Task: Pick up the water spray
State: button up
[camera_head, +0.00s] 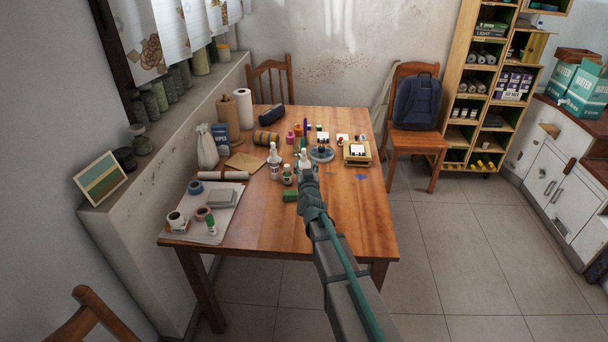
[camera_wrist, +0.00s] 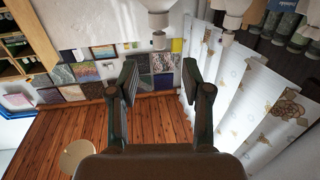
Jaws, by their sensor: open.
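In the head view several small bottles stand on the wooden table (camera_head: 260,235). A white bottle (camera_head: 274,160) stands left of my gripper, and another pale bottle (camera_head: 304,160) stands just beyond it, its lower part hidden. Which is the water spray I cannot tell. My gripper (camera_head: 308,178) is over the middle of the table, pointing away from me. The wrist view is upside down; there my gripper (camera_wrist: 160,75) is open with nothing between its fingers.
A smaller bottle (camera_head: 287,174) and a green block (camera_head: 291,195) are close to my gripper's left. Tape rolls are at left. The table's front right is clear.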

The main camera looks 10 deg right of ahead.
aim_at(304, 152)
jog(key=w, duration=0.3)
jog(key=w+p, duration=0.1)
jog(key=w, duration=0.2)
jog(key=w+p, duration=0.1)
jog(key=w, duration=0.2)
jog(key=shift+w+d+r, duration=0.15)
jog(key=shift+w+d, duration=0.1)
jog(key=shift+d, duration=0.15)
jog(key=shift+s, duration=0.1)
jog(key=shift+c, duration=0.2)
grip_shut()
